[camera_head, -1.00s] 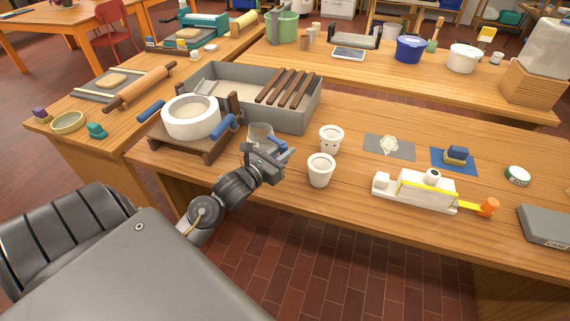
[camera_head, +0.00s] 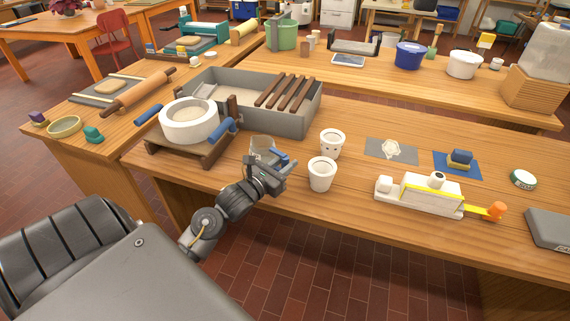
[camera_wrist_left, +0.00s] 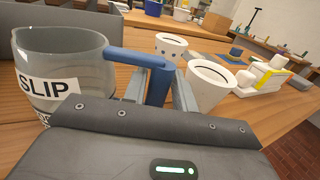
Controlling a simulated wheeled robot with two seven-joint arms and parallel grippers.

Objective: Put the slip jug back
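The slip jug (camera_wrist_left: 65,62) is a clear grey jug with a SLIP label and a blue handle, at the left of the left wrist view. In the head view the jug (camera_head: 262,145) shows near the table's front edge, partly hidden by my gripper. My left gripper (camera_wrist_left: 158,90) has its fingers on both sides of the blue handle and looks shut on it. It also shows in the head view (camera_head: 272,168). The jug's base is hidden, so I cannot tell whether it touches the table. My right gripper is not in view.
Two white cups (camera_head: 321,174) (camera_head: 332,143) stand just right of the jug. A grey tray with dark slats (camera_head: 300,117) is behind it. A white round basin (camera_head: 190,121) on a wooden stand is to the left. A white-and-yellow object (camera_head: 428,196) lies further right.

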